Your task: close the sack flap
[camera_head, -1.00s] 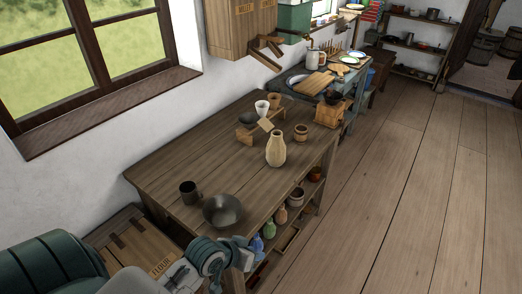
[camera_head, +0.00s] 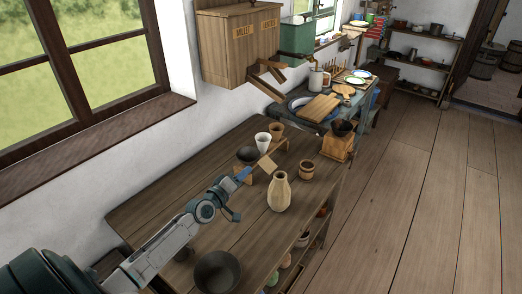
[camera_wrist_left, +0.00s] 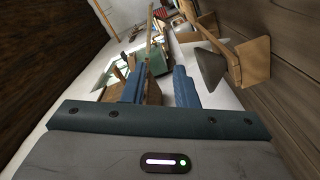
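I cannot make out a sack or its flap in either view. My left gripper (camera_head: 241,177) is above the wooden table, left of the pale vase, in the head view. In the left wrist view its two blue fingers (camera_wrist_left: 158,87) stand apart, with no held thing visible between them. A wooden wall box (camera_head: 237,42) with two labels hangs above and beyond the gripper, with angled wooden pieces below its front. My right gripper is in neither view.
The table (camera_head: 150,205) bears a pale vase (camera_head: 279,192), a dark bowl (camera_head: 217,271), a white cup (camera_head: 263,139) and a wooden pot (camera_head: 306,169). A blue side table beyond holds a chopping board (camera_head: 319,107). The plank floor (camera_head: 405,205) at right is clear.

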